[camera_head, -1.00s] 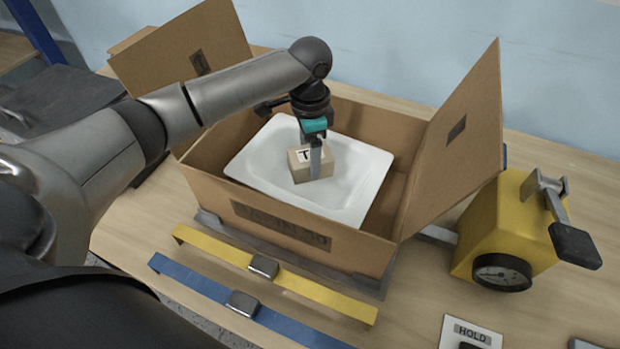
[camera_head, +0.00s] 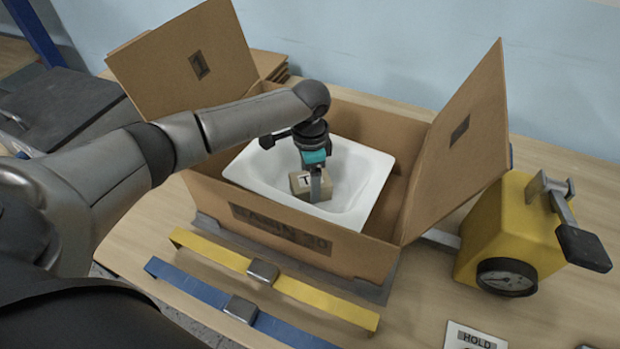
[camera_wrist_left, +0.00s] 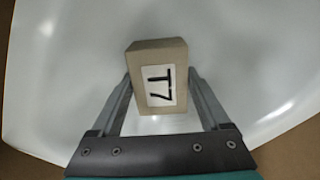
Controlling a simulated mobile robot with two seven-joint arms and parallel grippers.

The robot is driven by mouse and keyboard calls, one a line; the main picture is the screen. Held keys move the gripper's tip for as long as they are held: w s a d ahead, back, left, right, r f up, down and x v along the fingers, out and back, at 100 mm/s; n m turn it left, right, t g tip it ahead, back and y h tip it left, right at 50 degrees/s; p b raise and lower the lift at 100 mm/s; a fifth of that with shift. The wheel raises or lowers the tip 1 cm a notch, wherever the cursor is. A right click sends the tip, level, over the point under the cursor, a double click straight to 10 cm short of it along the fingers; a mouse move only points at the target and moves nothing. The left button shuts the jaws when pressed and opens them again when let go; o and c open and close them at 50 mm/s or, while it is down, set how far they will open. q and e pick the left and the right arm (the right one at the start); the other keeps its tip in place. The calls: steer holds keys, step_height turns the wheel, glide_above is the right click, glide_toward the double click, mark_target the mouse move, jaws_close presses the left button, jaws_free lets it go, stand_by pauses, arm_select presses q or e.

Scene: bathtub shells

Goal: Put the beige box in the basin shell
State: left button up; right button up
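The white basin shell (camera_head: 352,160) lies inside the open cardboard box and also fills most of the left wrist view (camera_wrist_left: 255,50). The beige box (camera_head: 299,184) has a white label, which reads T7 in the left wrist view (camera_wrist_left: 157,85). My left gripper (camera_head: 316,186) points down into the basin, with a finger on either side of the beige box (camera_wrist_left: 157,47) and apparently touching it. The beige box is within the basin's outline, low over its floor; I cannot tell whether it touches the floor. My right gripper is not in view.
The cardboard box (camera_head: 225,207) has raised flaps at left (camera_head: 190,65) and right (camera_head: 460,140). A yellow device with a dial (camera_head: 490,235) stands to its right. Yellow (camera_head: 320,298) and blue (camera_head: 190,290) straps lie in front. A HOLD card (camera_head: 470,336) lies at front right.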

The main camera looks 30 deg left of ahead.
arm_select(q)
steer(key=shift+o, duration=1.4)
step_height(320, 180, up, 12)
steer(key=p, duration=0.2)
steer(key=shift+r, duration=0.15)
